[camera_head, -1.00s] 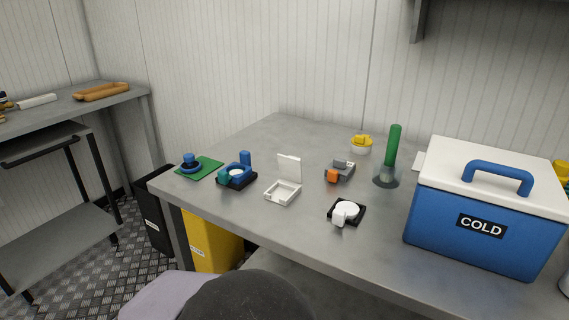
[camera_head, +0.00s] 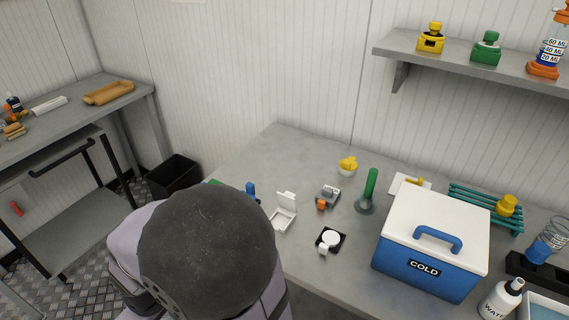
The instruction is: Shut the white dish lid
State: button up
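The white square dish (camera_head: 280,220) sits on the grey table, left of its middle. Its white lid (camera_head: 286,200) stands up, open, at the back edge of the dish. My own arm, a grey and dark rounded link, fills the lower left foreground and its edge comes close to the dish in the picture. My gripper is not visible.
A black-based device with a white round top (camera_head: 331,238) stands right of the dish. Behind are a grey and orange block (camera_head: 328,196), a green cylinder (camera_head: 370,185) and a yellow-topped pot (camera_head: 348,166). A blue COLD box (camera_head: 425,268) stands right.

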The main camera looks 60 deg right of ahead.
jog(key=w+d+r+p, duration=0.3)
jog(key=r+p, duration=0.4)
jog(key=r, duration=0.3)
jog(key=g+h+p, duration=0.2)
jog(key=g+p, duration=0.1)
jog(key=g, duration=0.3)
send_near(288, 195)
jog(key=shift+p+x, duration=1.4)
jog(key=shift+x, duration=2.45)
